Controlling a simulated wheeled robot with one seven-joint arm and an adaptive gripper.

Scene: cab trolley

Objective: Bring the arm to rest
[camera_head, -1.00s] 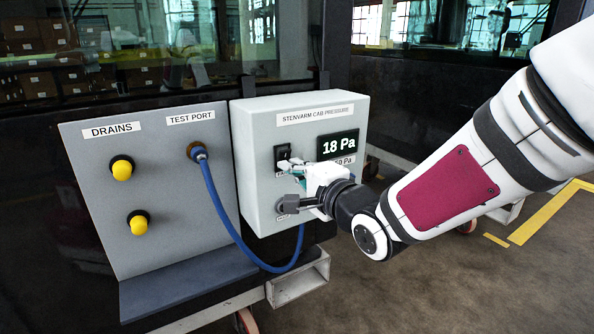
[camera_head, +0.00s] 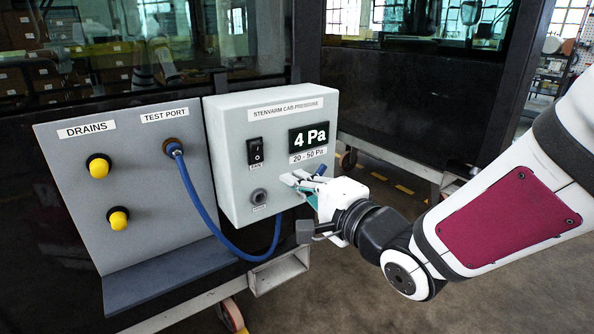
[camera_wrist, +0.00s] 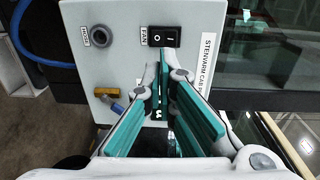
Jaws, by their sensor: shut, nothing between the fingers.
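My gripper (camera_head: 294,182) is shut and empty, in front of the lower right part of the grey cab pressure box (camera_head: 226,150). In the wrist view my gripper (camera_wrist: 160,72) points at the box face (camera_wrist: 80,70), its fingertips just below the black fan switch (camera_wrist: 165,37). In the head view the switch (camera_head: 255,151) is uncovered, left of and above the fingers. The display (camera_head: 309,137) reads 4 Pa, above a 20 - 50 Pa label. I cannot tell whether the fingers touch the box.
A blue hose (camera_head: 200,212) runs from the test port (camera_head: 173,148) down past the box. The grey drains panel (camera_head: 70,180) with two yellow knobs stands left. A metal rail (camera_head: 280,270) runs below the box. Open floor (camera_head: 340,290) lies below my arm.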

